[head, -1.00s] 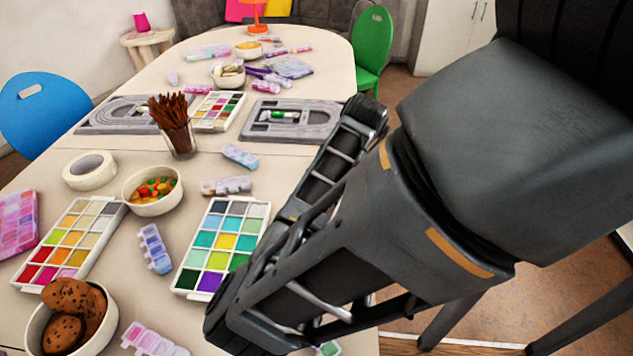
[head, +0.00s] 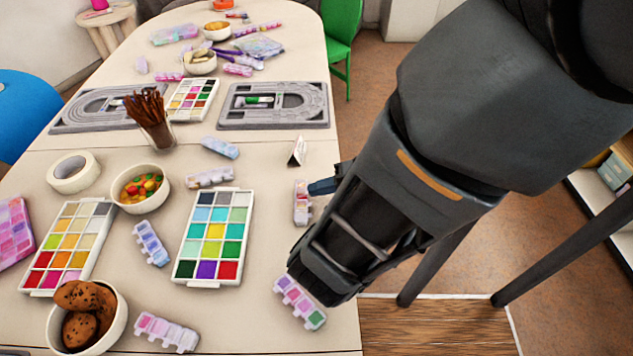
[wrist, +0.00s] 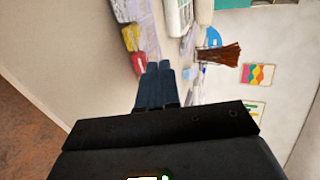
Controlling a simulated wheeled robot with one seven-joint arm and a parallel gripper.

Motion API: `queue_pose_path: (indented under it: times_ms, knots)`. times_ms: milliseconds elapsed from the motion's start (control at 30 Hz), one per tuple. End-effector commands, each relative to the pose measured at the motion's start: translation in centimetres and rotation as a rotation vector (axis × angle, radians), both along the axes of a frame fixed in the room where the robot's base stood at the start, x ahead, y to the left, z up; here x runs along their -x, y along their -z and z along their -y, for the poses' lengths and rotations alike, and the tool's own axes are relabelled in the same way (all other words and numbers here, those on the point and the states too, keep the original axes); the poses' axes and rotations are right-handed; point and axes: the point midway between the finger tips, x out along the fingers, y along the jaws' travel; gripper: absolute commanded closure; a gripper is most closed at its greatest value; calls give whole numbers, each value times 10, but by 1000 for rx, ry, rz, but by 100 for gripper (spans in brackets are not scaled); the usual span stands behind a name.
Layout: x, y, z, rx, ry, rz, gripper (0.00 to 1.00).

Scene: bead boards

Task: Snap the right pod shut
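A small narrow pod (head: 301,211) with pink and pale compartments stands near the table's right edge in the head view. Another pod (head: 300,303), pink, purple and green, lies nearer me, partly behind my gripper. Both are on the right side; I cannot tell whether their lids are open. My gripper (head: 322,187) is just right of the first pod, its dark blue fingers pointing left at it. In the wrist view the two fingers (wrist: 155,72) lie side by side, shut with nothing seen between them. Red and yellow pieces (wrist: 132,38) show just beyond the fingertips.
A white paint-like bead tray (head: 213,243) lies left of the pods, and a small white card (head: 298,151) stands behind them. A blue pod (head: 151,243), a candy bowl (head: 141,189) and a cookie bowl (head: 88,318) are further left. Grey bead boards (head: 273,116) lie farther back.

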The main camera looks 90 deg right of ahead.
Motion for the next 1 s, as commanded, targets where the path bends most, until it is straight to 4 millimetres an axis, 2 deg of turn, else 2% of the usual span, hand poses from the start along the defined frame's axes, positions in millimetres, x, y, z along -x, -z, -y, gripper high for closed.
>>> queue_pose_path:
  times_ms: [300,800,1000]
  knots:
    - [2,7,0,-6,-1,105,100]
    - [2,8,0,-7,-1,121,100]
    - [2,8,0,-7,-1,121,79]
